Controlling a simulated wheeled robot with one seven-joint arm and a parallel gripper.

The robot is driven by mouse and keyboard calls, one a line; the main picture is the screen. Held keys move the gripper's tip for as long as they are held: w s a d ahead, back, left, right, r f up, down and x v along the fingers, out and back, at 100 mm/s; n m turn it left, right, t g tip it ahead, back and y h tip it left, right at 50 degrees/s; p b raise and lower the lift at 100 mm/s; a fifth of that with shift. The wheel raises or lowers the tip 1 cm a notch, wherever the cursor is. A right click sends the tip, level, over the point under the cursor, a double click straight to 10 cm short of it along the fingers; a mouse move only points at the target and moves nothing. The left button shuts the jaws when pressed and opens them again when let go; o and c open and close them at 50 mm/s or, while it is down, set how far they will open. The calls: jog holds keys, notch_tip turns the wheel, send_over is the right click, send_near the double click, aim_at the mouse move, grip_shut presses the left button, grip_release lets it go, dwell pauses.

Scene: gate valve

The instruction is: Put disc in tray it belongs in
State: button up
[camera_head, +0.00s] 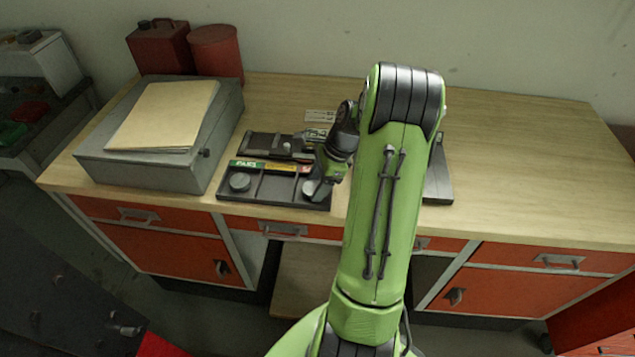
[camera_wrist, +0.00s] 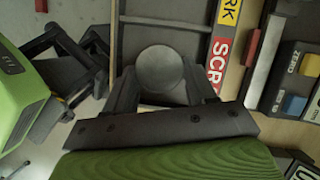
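A dark tray (camera_head: 272,188) lies on the bench, with dividers and a label strip along its back. The strip has a green PASS part (camera_head: 245,164), a yellow part and a red part; the wrist view shows yellow "RK" and red "SCR" (camera_wrist: 218,62). One grey disc (camera_head: 239,182) lies in the left, PASS compartment. A second grey disc (camera_wrist: 160,68) is between the fingers of my gripper (camera_wrist: 161,88), which appear to touch its sides. My gripper (camera_head: 312,190) is over the right compartment beside the red label. Whether this disc rests on the tray floor is hidden.
Behind the tray lie a dark flat fixture (camera_head: 262,147) and a device with a blue button (camera_wrist: 294,105) marked ZERO. A grey box (camera_head: 150,170) with papers stands at left, red cans (camera_head: 160,47) behind it.

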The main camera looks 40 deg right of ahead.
jog(key=shift+o, duration=0.8)
jog(key=shift+d+r, duration=0.1)
jog(key=shift+r, duration=0.15)
jog(key=p+v, duration=0.4)
jog(key=v, duration=0.8)
jog(key=a+r+n+h, duration=0.1)
jog(key=a+r+n, duration=0.2)
jog(key=a+n, duration=0.3)
jog(key=s+a+r+n+h, duration=0.1)
jog(key=a+r+n, duration=0.25)
jog(key=a, duration=0.45)
jog(key=a+r+n+h, duration=0.2)
jog(key=a+r+n, duration=0.15)
jog(key=a, duration=0.35)
jog(key=s+a+n+t, duration=0.2)
jog(key=s+a+n, duration=0.5)
jog(key=s+n, duration=0.4)
jog(key=shift+n+t+b, duration=0.35)
jog(key=shift+n+t, duration=0.05)
jog(key=shift+n, duration=0.1)
